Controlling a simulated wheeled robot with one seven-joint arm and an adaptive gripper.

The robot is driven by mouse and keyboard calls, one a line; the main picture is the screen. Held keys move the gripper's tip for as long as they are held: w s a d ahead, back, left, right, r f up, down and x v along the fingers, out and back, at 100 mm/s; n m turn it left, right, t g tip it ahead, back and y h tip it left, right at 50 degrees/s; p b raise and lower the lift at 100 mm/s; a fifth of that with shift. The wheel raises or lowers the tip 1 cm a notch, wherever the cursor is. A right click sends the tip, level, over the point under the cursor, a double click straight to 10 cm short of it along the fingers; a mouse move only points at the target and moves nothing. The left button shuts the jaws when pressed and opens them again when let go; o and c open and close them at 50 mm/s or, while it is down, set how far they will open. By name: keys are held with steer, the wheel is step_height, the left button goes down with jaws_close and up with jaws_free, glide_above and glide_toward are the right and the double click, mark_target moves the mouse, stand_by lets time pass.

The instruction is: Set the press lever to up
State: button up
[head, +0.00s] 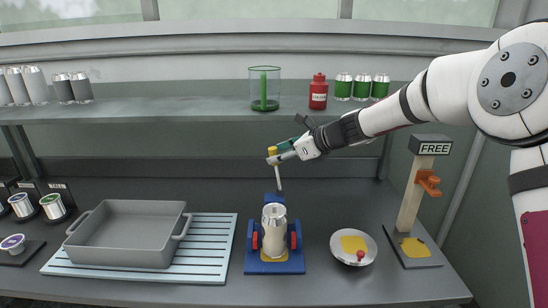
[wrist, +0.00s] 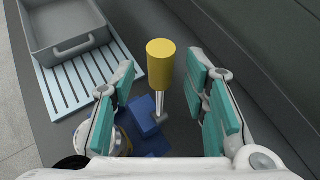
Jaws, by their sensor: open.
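The press (head: 274,267) has a blue base and stands on the counter, with a silver-topped can (head: 274,230) between its red-padded sides. Its lever is a thin metal rod (head: 279,180) rising steeply from the blue hinge behind the can, topped by a yellow handle (head: 272,150). In the wrist view the yellow handle (wrist: 160,64) stands between the teal finger pads. My gripper (head: 281,152) is open around the handle, with a visible gap on both sides in the wrist view (wrist: 162,88). In the head view, the gripper partly hides the handle.
A grey tray (head: 124,262) on a slatted rack (head: 215,250) stands left of the press. A white dish (head: 338,245) and a post signed FREE (head: 432,145) stand right. A shelf (head: 180,112) with a green-marked glass (head: 264,90) and cans runs behind.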

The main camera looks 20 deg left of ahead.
steer(key=v, duration=0.8)
steer(key=shift+d, duration=0.25)
steer(key=shift+s+r, duration=0.2)
steer(key=s+d+r+n+h+p, duration=0.1)
steer(key=s+d+r+n+h, duration=0.2)
steer(key=s+d+n, duration=0.6)
steer(key=s+d+r+n+h+p, duration=0.1)
steer(key=s+d+r+n+h, duration=0.3)
steer(key=s, duration=0.8)
steer(key=s+d+f+n+h, duration=0.2)
steer(key=s+d+n, duration=0.2)
steer(key=s+d, duration=0.4)
steer(key=s+d+f+n+h, duration=0.2)
steer(key=s+d+f+n, duration=0.1)
steer(key=s+d, duration=0.6)
steer(key=s, duration=0.4)
steer(key=shift+d+n+p, duration=0.15)
steer(key=shift+n+p, duration=0.25)
